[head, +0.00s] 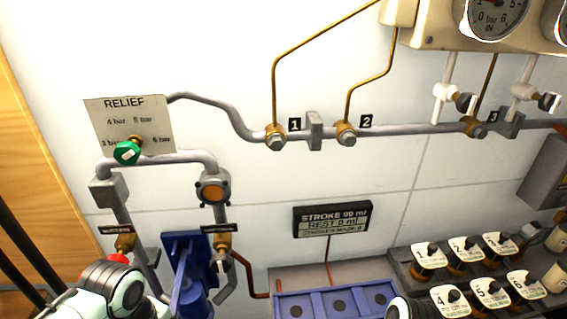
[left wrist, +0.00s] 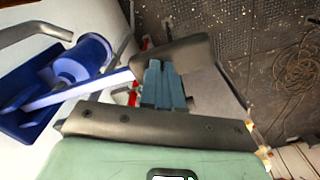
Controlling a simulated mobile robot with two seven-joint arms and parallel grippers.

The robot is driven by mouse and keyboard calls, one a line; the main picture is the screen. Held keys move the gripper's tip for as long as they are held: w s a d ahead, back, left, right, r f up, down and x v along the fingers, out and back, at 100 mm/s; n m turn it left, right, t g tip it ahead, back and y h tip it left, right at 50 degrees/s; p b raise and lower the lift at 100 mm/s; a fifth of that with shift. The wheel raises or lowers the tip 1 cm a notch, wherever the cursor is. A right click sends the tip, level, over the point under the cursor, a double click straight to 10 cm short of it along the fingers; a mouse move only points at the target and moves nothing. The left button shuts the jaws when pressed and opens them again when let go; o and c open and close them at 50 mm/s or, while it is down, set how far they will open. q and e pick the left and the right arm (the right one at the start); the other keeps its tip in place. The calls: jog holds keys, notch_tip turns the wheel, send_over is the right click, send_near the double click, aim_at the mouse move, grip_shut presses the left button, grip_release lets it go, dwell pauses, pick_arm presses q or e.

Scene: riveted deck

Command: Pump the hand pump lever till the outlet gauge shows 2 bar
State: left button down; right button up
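The blue hand pump (head: 188,275) stands at the bottom left in the head view, and its body (left wrist: 80,62) shows at the left of the left wrist view. In the head view my left wrist hides the lever end. The IN gauge (head: 494,10) is cut by the top edge. Another gauge (head: 561,18) barely shows, its needle and label unseen. My right gripper is out of view.
A display (head: 331,219) reads STROKE 99 ml and REST 0 ml. The green relief knob (head: 127,152) sits on a plate marked in bar. Pipes with valves (head: 346,134) cross the wall. Several numbered tags (head: 450,301) fill the lower right, beside a blue tray (head: 290,305).

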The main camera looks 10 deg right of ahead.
pick_arm(q)
jog(key=shift+f+b, duration=1.8)
jog(key=shift+f, duration=1.25)
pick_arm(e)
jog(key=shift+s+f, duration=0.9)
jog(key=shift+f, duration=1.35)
pick_arm(q)
notch_tip(320, 180, up, 12)
jog(key=p, duration=0.8)
jog(key=shift+w, duration=0.1)
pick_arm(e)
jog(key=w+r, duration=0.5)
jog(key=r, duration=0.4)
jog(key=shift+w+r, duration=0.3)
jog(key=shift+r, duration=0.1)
pick_arm(q)
jog(key=shift+f, duration=0.1)
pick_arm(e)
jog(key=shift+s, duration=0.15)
